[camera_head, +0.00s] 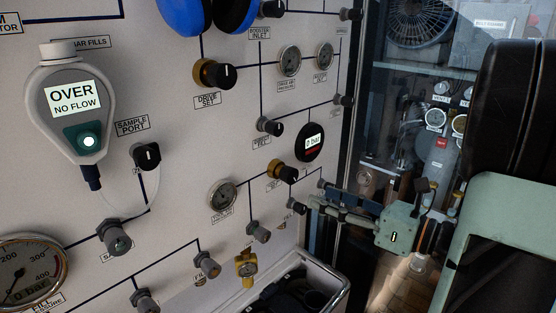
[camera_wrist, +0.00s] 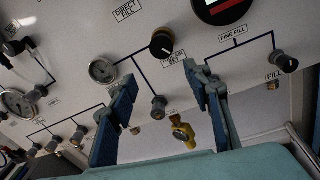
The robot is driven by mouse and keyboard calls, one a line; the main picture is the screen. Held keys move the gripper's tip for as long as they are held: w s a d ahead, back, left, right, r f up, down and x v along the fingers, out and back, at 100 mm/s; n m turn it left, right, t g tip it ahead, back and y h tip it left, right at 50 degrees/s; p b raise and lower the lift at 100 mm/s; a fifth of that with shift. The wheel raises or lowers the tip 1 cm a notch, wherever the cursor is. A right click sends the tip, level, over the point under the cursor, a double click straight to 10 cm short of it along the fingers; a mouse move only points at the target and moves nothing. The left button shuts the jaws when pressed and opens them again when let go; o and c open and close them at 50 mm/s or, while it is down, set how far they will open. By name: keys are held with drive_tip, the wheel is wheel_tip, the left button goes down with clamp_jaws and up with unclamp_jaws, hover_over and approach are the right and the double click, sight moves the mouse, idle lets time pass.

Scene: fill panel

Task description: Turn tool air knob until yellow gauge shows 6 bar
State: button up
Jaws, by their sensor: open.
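A black knob on a brass collar (camera_head: 282,172), its label partly legible as "AIR SET", sits on the white panel. It also shows in the wrist view (camera_wrist: 163,41), just beyond the fingertips. My gripper (camera_head: 311,197) is open and empty, below and right of this knob in the head view. In the wrist view its blue fingers (camera_wrist: 163,76) are spread apart, with no contact seen. A small yellow fitting (camera_head: 246,265) hangs low on the panel and also shows in the wrist view (camera_wrist: 182,132); no reading is legible on it.
A round display (camera_head: 309,142) reads "0 bar" above the knob. A small dial (camera_head: 223,195) and grey valve knobs (camera_head: 259,232) sit close by. A similar brass-collared knob (camera_head: 214,74) is higher up. An open bin (camera_head: 318,270) stands below; a glass cabinet is right.

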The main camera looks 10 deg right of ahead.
sight(293, 178)
drive_tip(key=shift+t, duration=0.4)
drive_tip(key=x, duration=0.7)
drive_tip(key=r+p+x, duration=0.1)
drive_tip(key=x, duration=0.2)
drive_tip(key=shift+w+d, duration=0.15)
drive_tip(key=shift+w, duration=0.3)
drive_tip(key=c, duration=1.2)
drive_tip(key=shift+o, duration=0.2)
drive_tip(key=n+b, duration=0.2)
drive_tip(key=b, duration=0.1)
drive_tip(key=shift+f, duration=0.3)
drive_tip(key=shift+r+n+b, duration=0.15)
drive_tip(key=shift+n+b, duration=0.75)
drive_tip(key=shift+n, duration=0.1)
